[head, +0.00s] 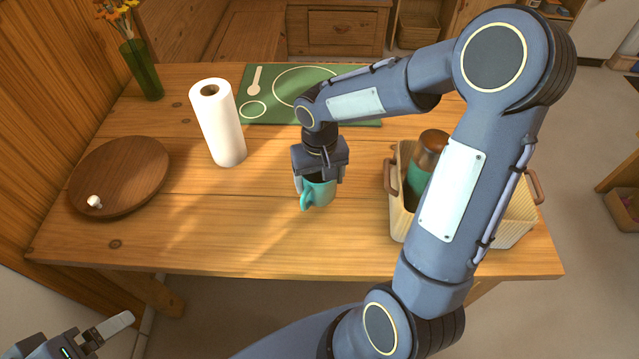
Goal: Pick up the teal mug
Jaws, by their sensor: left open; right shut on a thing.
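The teal mug (321,193) is near the middle of the wooden table in the head view, with its handle toward the lower left. My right gripper (319,178) comes down on it from above and is shut on it. The fingers hide part of the mug's rim and upper body. I cannot tell whether the mug's base touches the table. My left gripper (98,338) is at the bottom left, open and empty, off the table's front edge; only part of it shows.
A paper towel roll (222,130) stands left of the mug. A wooden plate (135,170) with a small white item (94,201) is at the left. A green mat (262,108) lies behind. A ribbed basket (512,228) holding a bottle (418,175) is at the right, partly behind my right arm.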

